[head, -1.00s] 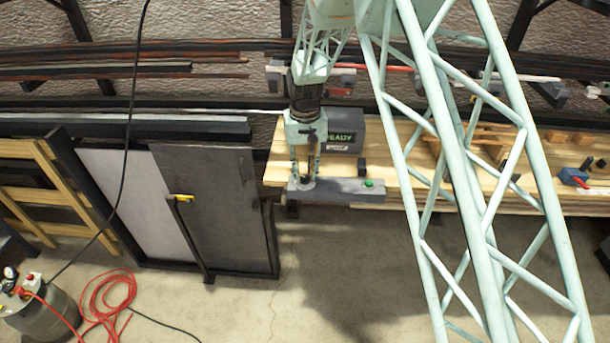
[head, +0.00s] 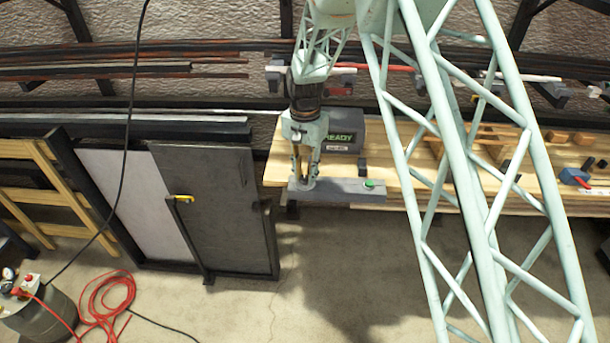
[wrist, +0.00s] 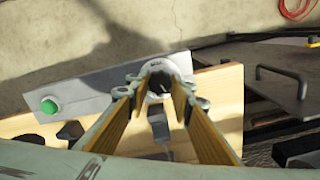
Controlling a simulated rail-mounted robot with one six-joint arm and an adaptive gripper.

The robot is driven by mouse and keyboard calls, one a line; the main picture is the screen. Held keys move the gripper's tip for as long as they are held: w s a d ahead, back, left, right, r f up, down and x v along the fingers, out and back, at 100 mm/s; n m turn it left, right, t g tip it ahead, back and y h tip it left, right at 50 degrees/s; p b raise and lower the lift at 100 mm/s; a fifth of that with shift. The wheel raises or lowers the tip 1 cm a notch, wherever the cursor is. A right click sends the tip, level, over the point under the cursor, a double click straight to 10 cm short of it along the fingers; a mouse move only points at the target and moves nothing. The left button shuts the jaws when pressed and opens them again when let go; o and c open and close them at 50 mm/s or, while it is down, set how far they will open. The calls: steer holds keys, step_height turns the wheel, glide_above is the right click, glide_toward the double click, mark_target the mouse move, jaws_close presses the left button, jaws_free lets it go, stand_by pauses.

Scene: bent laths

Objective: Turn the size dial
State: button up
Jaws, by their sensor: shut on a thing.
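The size dial (wrist: 159,86) is a small dark round knob on a grey panel bar (head: 338,193) at the bench's front edge. The bar also shows in the wrist view (wrist: 90,90). My gripper (head: 307,180) points down at the bar's left end, its fingers closed around the dial. In the wrist view the fingertips (wrist: 160,74) sit on either side of the dial and hide part of it. A green button (head: 369,183) is on the bar's right end. A dark box (head: 343,136) behind my gripper shows "READY" in green.
The wooden bench (head: 400,171) extends right, with wooden blocks and a blue clamp-like thing (head: 574,177) on it. Dark and pale panels (head: 214,210) stand at the left, with a yellow-handled item on them. A red hose (head: 105,305) lies on the floor.

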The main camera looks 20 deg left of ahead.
mark_target(305, 177)
stand_by(0.4)
steer(key=o, duration=0.9)
steer(key=shift+r, duration=0.15)
step_height(305, 177, up, 12)
steer(key=shift+f, duration=0.1)
stand_by(0.3)
stand_by(0.5)
